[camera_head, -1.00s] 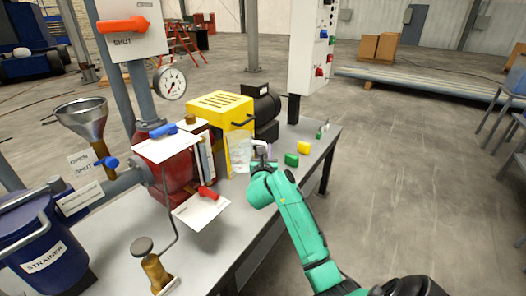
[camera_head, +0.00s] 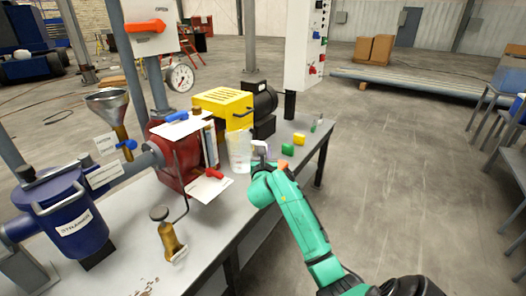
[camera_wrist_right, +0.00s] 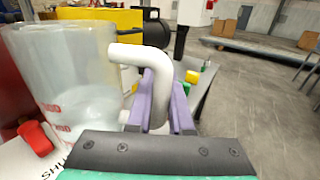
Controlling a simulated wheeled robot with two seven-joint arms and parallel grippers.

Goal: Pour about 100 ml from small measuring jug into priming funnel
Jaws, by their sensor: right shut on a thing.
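The small measuring jug (camera_head: 239,152) is clear with red markings and stands upright by the yellow guard. It fills the left of the right wrist view (camera_wrist_right: 62,75), and its liquid level is hard to make out. My right gripper (camera_head: 261,158) is shut on the jug's white handle (camera_wrist_right: 150,60), with purple fingers either side of it. I cannot tell whether the jug's base touches the bench. The priming funnel (camera_head: 108,101) is a grey metal cone on a brass stem at the left, well apart from the jug. My left gripper is out of view.
The red pump body (camera_head: 176,158), red lever (camera_head: 211,175) and labelled plates stand between jug and funnel. A gauge (camera_head: 180,77) and post rise behind. The blue strainer (camera_head: 72,215) is front left, with a brass fitting (camera_head: 170,240) nearby. Green and yellow blocks (camera_head: 299,140) lie right.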

